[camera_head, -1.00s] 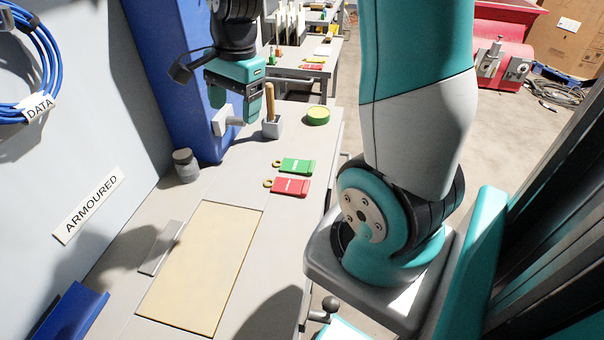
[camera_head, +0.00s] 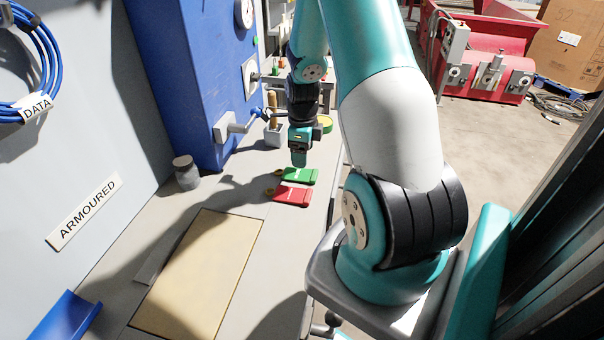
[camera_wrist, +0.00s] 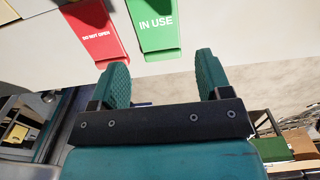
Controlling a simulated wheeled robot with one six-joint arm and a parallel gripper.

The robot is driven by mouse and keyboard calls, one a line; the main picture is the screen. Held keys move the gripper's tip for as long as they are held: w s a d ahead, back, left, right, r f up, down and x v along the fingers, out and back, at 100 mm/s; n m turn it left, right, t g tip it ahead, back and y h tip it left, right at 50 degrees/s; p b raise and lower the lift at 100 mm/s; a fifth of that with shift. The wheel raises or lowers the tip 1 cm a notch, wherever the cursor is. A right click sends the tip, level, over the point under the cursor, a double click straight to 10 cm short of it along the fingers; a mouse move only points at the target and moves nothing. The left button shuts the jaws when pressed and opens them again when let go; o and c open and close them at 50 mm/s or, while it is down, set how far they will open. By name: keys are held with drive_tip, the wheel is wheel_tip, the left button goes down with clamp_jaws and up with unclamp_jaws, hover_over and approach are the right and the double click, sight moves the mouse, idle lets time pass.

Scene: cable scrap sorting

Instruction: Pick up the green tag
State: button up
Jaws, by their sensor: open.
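The green tag (camera_head: 302,176) lies flat on the grey bench in the head view, just beyond the red tag (camera_head: 292,196). In the wrist view the green tag (camera_wrist: 157,25) reads "IN USE" and shows ahead of the fingers. The red tag (camera_wrist: 93,32), reading "DO NOT OPEN", is to its left. My gripper (camera_head: 299,160) is above the bench at the green tag, pointing down. In the wrist view my gripper (camera_wrist: 160,80) has its two teal fingers apart with nothing between them. The exact height above the tag is hard to tell.
A blue cabinet (camera_head: 185,70) with a protruding handle is to the left. A grey jar (camera_head: 186,172) stands by it. A tan mat (camera_head: 205,270) lies bare in front.

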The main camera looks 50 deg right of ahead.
sight(301, 174)
drive_tip(key=shift+w+a+f+p, duration=0.1)
drive_tip(key=shift+f+p, duration=0.2)
drive_tip(key=shift+f, duration=1.3)
drive_tip(key=shift+a+f+p, duration=0.1)
drive_tip(key=shift+f+p, duration=0.15)
drive_tip(key=shift+f, duration=1.3)
drive_tip(key=shift+c, duration=0.4)
drive_tip(key=c, duration=0.6)
